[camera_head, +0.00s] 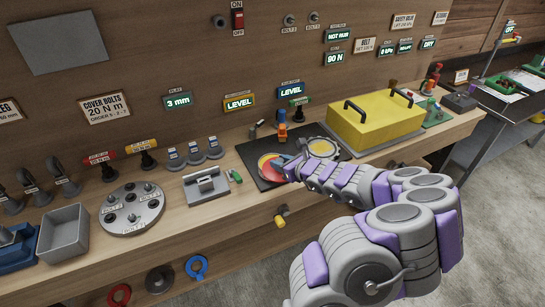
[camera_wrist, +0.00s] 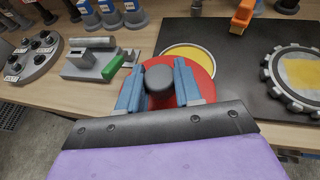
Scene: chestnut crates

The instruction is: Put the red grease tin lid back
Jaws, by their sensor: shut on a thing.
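The red lid (camera_wrist: 204,87) has a dark grey round knob (camera_wrist: 160,88). My gripper (camera_wrist: 158,70) is shut on this knob, with one blue finger on each side. The round tin (camera_wrist: 196,50), with yellow grease inside and a pale rim, shows just beyond the lid on the black mat. The lid overlaps its near part and sits off-centre toward me, leaving a yellow crescent bare. In the head view the lid (camera_head: 270,170) also covers part of the yellow. I cannot tell whether lid and tin touch. My gripper's fingers hide part of the lid.
A toothed ring with a yellow centre (camera_wrist: 299,72) lies right on the black mat (camera_wrist: 234,100). An orange-topped tool (camera_head: 282,131) stands behind the tin. A grey fixture with a green piece (camera_wrist: 100,62) is left. A yellow box with handles (camera_head: 375,122) stands farther right.

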